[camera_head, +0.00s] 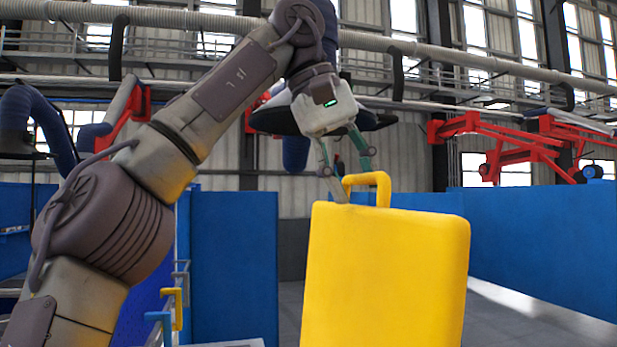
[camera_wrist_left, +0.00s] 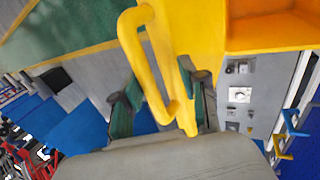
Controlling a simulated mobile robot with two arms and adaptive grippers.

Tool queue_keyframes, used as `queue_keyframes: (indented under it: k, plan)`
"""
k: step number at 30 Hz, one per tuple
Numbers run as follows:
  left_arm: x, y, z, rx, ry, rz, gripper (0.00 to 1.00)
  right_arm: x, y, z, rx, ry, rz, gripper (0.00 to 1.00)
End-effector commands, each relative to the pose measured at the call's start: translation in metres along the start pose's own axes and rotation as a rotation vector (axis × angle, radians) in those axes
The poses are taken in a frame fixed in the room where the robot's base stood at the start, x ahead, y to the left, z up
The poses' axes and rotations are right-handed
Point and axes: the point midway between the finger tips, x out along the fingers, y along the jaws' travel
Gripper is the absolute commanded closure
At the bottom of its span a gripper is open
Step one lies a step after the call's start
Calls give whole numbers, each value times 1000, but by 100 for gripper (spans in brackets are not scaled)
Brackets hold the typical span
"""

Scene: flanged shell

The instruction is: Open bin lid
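The yellow bin lid (camera_head: 385,275) stands raised, close to upright, in the middle of the head view. Its looped yellow handle (camera_head: 384,188) is on the top edge. My left gripper (camera_head: 346,170) is at the handle from above, with its fingers spread. In the left wrist view the handle (camera_wrist_left: 150,75) passes between the two green-padded fingers (camera_wrist_left: 160,98), with visible gaps beside it. The gripper is not closed on it; whether a finger touches it is unclear. The bin body is not clear in the head view. My right gripper is not in view.
Blue panels (camera_head: 235,270) stand behind on the left, and a long blue wall (camera_head: 545,245) runs along the right. Red frames (camera_head: 520,145) are at the back right. A grey control panel (camera_wrist_left: 240,95) shows in the wrist view. Grey floor is open right of the lid.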

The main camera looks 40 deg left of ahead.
Motion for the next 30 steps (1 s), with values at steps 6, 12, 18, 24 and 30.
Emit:
queue_keyframes:
  k: [6, 12, 18, 24, 30]
  plan:
    - [-18, -41, -1, -4, 0, 0, 59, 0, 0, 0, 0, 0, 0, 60]
    - [-24, -56, 0, -2, 0, -2, 59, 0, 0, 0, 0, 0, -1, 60]
    - [-25, -58, 0, -1, 0, -2, 59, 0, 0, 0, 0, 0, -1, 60]
    - [-25, -57, 0, 1, -6, 8, 76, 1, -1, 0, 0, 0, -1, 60]
    - [-29, -49, 6, 37, -86, 146, 100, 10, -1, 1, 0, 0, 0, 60]
